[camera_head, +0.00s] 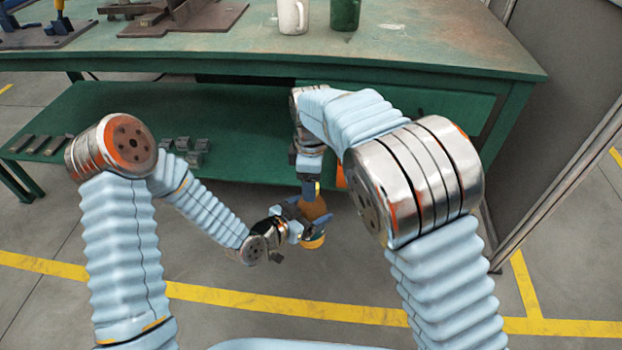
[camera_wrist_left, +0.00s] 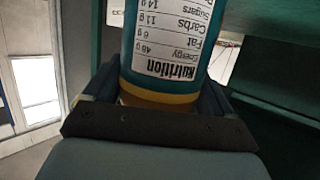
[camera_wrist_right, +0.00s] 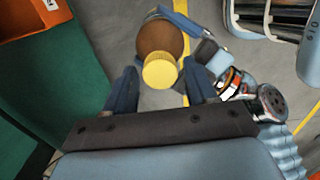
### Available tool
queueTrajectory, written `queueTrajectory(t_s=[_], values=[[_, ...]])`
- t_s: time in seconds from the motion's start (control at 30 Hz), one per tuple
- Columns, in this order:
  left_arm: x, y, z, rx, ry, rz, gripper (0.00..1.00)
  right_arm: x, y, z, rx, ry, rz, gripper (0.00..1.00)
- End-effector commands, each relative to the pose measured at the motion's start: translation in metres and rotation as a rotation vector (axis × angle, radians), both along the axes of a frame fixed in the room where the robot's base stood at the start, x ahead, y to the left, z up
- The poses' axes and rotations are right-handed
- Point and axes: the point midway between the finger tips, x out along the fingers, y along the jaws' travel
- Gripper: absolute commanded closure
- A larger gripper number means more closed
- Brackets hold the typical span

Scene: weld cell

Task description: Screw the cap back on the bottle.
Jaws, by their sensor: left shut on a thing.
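The bottle (camera_head: 315,209) has a brown top. In the left wrist view it (camera_wrist_left: 166,50) shows a teal body, an upside-down nutrition label and a yellow band. My left gripper (camera_head: 306,213) is shut on it, holding it in front of the bench. The round yellow cap (camera_wrist_right: 160,72) appears at the end of the brown part of the bottle (camera_wrist_right: 160,40) in the right wrist view. I cannot tell how firmly it sits there. My right gripper (camera_wrist_right: 160,75) is open, its fingers on either side of the cap with small gaps.
A green bench (camera_head: 420,45) stands behind, with a white mug (camera_head: 292,16), a green mug (camera_head: 345,14) and metal fixtures on top. Its lower shelf (camera_head: 100,115) holds small dark parts. The floor in front is clear, with yellow lines. A grey panel (camera_head: 560,80) stands at right.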

Motion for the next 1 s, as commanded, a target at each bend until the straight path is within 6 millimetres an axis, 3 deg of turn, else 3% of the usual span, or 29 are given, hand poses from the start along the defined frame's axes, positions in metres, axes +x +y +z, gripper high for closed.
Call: queueTrajectory(t_s=[0.03,0.33,0.47,0.57,1.0], values=[[0.0003,-0.0002,0.0007,-0.001,-0.002,0.000,1.00,0.0000,0.0000,0.0003,0.000,0.000,0.000,0.53],[0.0002,-0.0003,0.0007,-0.001,-0.002,0.000,1.00,0.0001,-0.0001,0.0005,0.000,0.000,0.000,0.98],[0.0002,-0.0003,0.0007,-0.001,-0.002,0.000,1.00,0.0002,-0.0001,0.0006,0.000,0.000,-0.046,0.99],[0.0002,-0.0003,0.0007,-0.001,-0.002,0.000,1.00,0.0004,-0.0003,0.0007,0.000,-0.001,-0.210,0.99],[0.0001,-0.0003,0.0006,-0.001,-0.002,-0.001,1.00,0.0003,0.0000,-0.0004,-0.001,0.001,-1.450,0.99]])
